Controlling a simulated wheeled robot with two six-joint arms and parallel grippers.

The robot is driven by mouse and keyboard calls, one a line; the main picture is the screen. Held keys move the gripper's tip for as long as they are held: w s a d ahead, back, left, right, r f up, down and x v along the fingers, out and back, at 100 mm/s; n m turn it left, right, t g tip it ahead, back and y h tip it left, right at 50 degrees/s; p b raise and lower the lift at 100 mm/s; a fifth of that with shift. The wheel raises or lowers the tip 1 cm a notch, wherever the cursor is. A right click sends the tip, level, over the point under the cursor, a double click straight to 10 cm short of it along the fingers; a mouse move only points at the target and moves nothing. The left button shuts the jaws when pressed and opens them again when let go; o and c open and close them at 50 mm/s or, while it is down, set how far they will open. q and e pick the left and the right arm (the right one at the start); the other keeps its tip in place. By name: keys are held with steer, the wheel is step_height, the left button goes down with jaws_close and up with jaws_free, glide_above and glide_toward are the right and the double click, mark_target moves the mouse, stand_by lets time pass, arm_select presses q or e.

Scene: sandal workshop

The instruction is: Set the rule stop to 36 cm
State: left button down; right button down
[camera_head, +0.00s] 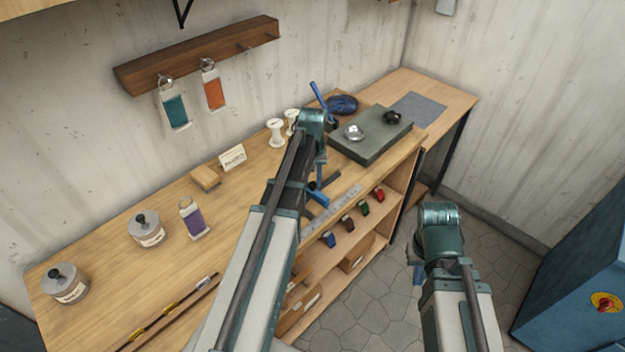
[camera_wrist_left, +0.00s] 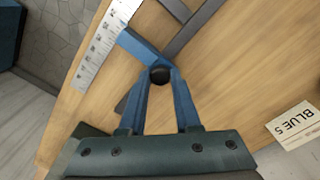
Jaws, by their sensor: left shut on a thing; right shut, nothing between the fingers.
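The steel rule (camera_head: 338,207) lies along the front edge of the bench; it also shows at the upper left in the left wrist view (camera_wrist_left: 103,45). The blue rule stop (camera_wrist_left: 139,45) reaches to the rule's edge, and a dark round knob (camera_wrist_left: 160,74) sits at its near end. My left gripper (camera_wrist_left: 161,84) is shut on this knob. In the head view my left gripper (camera_head: 317,184) is over the bench beside the rule, partly hidden by its own arm. The scale is too small to read. My right gripper (camera_head: 418,275) is shut and empty, off the bench's front.
A dark bar (camera_wrist_left: 193,27) lies beside the stop. A grey-green slab (camera_head: 370,142) with metal pieces stands to the right. White spools (camera_head: 275,133), a wooden block (camera_head: 205,178) and a label card (camera_head: 232,158) stand behind.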

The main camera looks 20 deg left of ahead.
arm_select(q)
steer(key=w+d, duration=0.1)
steer(key=w, duration=0.3)
steer(key=w+d, duration=0.1)
steer(key=w, duration=0.3)
steer(key=w+d, duration=0.2)
steer(key=w, duration=0.2)
steer(key=shift+s, duration=0.1)
steer(key=c, duration=0.6)
jaws_free()
steer(key=shift+d, duration=0.1)
steer(key=shift+r, duration=0.1)
